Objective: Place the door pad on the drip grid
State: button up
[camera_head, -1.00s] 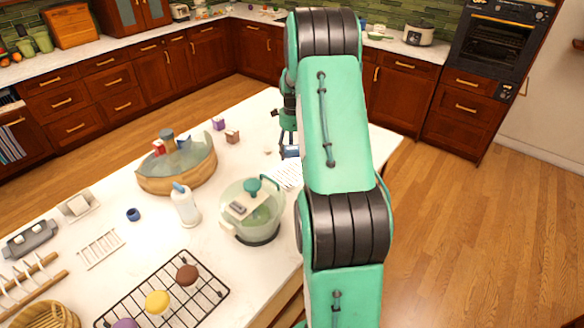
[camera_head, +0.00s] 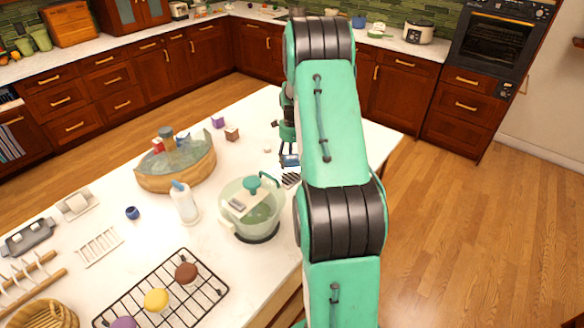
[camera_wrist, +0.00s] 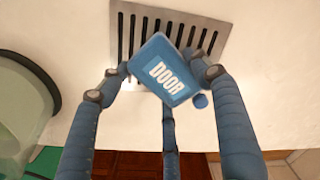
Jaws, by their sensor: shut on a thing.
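The door pad (camera_wrist: 178,88) is a blue block with the white word DOOR on its face. It also shows as a small blue shape in the head view (camera_head: 290,161). My gripper (camera_wrist: 160,77) is shut on it, with blue fingers at its left and right sides and a third below it in the wrist view. The drip grid (camera_wrist: 122,34) is a grey metal plate with dark slots, lying behind the pad in that view. The pad covers its lower middle, and I cannot tell whether they touch. The grid is partly hidden by my arm in the head view (camera_head: 290,180).
A clear pot with a green-handled lid (camera_head: 252,215) stands left of the grid, and its edge shows in the wrist view. A round wooden-sided basin (camera_head: 175,170), a white bottle (camera_head: 185,203) and a wire rack (camera_head: 205,285) are farther left.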

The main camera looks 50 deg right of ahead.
aim_at(292, 166)
jog(key=shift+f, duration=1.85)
jog(key=shift+f+b, duration=0.15)
jog(key=shift+b, duration=0.15)
jog(key=o, duration=0.9)
jog(key=shift+o, duration=0.2)
notch_tip(292, 166, up, 12)
jog(key=shift+r+p, duration=0.2)
jog(key=shift+p, duration=0.6)
